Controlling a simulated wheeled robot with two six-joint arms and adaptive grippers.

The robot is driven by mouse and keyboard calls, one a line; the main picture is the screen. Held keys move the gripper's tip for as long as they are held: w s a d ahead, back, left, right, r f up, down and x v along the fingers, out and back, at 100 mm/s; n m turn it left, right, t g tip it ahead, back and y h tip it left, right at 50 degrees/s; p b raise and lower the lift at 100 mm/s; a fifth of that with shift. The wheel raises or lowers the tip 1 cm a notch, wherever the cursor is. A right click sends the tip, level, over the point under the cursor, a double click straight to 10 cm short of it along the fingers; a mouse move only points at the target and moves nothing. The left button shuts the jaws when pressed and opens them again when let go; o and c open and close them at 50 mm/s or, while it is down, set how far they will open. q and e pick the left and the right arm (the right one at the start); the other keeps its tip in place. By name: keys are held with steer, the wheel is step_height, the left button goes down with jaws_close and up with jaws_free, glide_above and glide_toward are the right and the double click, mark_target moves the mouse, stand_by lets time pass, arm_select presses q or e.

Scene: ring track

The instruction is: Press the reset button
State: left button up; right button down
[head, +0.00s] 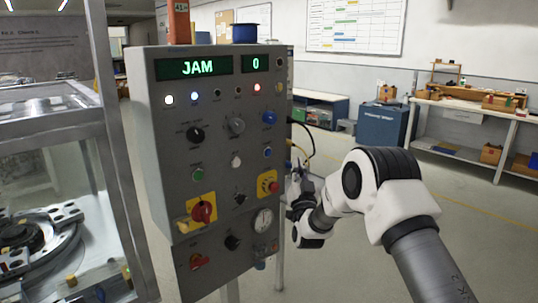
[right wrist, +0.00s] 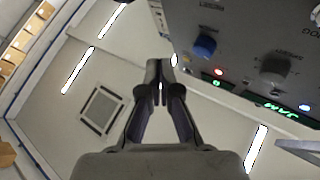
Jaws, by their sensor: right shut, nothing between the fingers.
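A grey control panel (head: 215,100) stands upright left of centre in the head view, with green displays reading "JAM" and "0". A larger blue control (head: 268,117) is at the upper right of the panel, also in the right wrist view (right wrist: 204,46). A smaller blue button (head: 267,152) sits below it. My right gripper (head: 297,172) is beside the panel's right edge. In the right wrist view its fingers (right wrist: 160,66) are shut and empty, apart from the blue control. My left gripper is out of view.
The panel also carries a red knob on a yellow plate (head: 202,212), a second red control (head: 268,184) and a gauge (head: 262,220). A glass-sided machine (head: 60,120) stands left. Cables hang at the panel's right edge. Open floor lies right, before a workbench (head: 470,105).

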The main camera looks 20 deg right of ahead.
mark_target(268, 152)
steer(key=shift+w+f, duration=0.1)
steer(key=w+a+b, duration=0.1)
steer(key=w, duration=0.1)
steer(key=w+a+b, duration=0.1)
steer(key=w, duration=0.2)
steer(key=w+a+b, duration=0.1)
steer(key=w, duration=0.2)
steer(key=shift+w, duration=0.1)
stand_by(0.7)
stand_by(0.8)
steer(key=shift+w+a+b, duration=0.15)
steer(key=shift+w+b, duration=0.1)
steer(key=shift+b, duration=0.1)
steer(key=shift+w, duration=0.15)
